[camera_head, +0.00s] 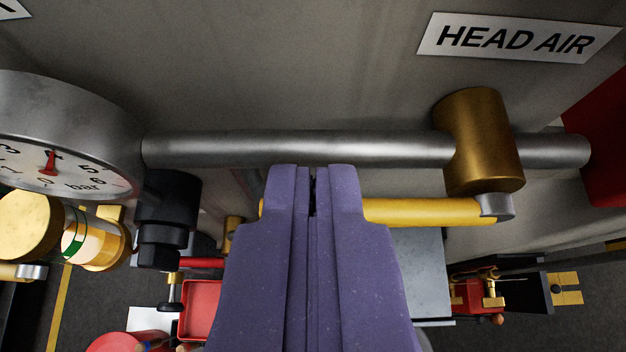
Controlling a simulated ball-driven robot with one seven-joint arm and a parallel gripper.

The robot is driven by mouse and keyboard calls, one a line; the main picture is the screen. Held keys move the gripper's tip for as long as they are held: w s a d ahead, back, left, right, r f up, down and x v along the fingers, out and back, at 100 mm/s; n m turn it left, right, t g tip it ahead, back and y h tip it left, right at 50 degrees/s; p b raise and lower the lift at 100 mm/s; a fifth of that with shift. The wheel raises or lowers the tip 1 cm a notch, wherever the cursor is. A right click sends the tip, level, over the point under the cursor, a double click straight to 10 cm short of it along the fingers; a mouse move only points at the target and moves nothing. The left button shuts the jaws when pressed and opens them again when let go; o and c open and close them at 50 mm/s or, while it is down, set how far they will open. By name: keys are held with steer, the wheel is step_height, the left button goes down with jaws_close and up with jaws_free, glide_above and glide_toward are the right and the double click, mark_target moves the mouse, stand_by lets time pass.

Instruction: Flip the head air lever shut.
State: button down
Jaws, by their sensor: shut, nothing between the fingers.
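The yellow head air lever (410,211) runs roughly level in the picture, along the grey pipe (300,149) and just below it. Its right end joins a silver stem under the brass valve body (480,140), below the HEAD AIR sign (518,38). My purple gripper (313,172) is shut and empty. Its fingers cover the left part of the lever, whose tip shows just left of them. I cannot tell whether the fingers touch the lever or the pipe.
A round pressure gauge (60,130) with a red needle is at the left, with a black fitting (167,205) beside it. A grey wall lies behind the pipe. A red block (600,135) stands at the right edge. Red trays (200,308) and a grey surface lie below.

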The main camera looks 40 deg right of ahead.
steer(key=shift+d+f, duration=0.1)
steer(key=shift+f, duration=1.05)
steer(key=shift+w+f+b, duration=0.1)
steer(key=shift+f+b, duration=0.4)
steer(key=f+n+g+h+b, duration=0.1)
steer(key=f+n+h, duration=0.1)
steer(key=f+n, duration=0.1)
steer(key=s+d+f+n+g+h+b, duration=0.1)
steer(key=f+n+g+h, duration=0.1)
steer(key=f+n+h, duration=0.1)
steer(key=s+d+f+n+g+h+b, duration=0.1)
steer(key=f+n+h, duration=0.2)
steer(key=shift+s+f+g, duration=0.1)
steer(key=shift+g, duration=0.2)
steer(key=shift+s+d+f+n+h+b, duration=0.2)
steer(key=shift+s+d+n+h+b, duration=0.2)
steer(key=shift+n, duration=0.25)
steer(key=shift+s+d+f+n+h+b, duration=0.2)
steer(key=shift+s+d+n+h+b, duration=0.1)
steer(key=shift+n+h+b, duration=0.25)
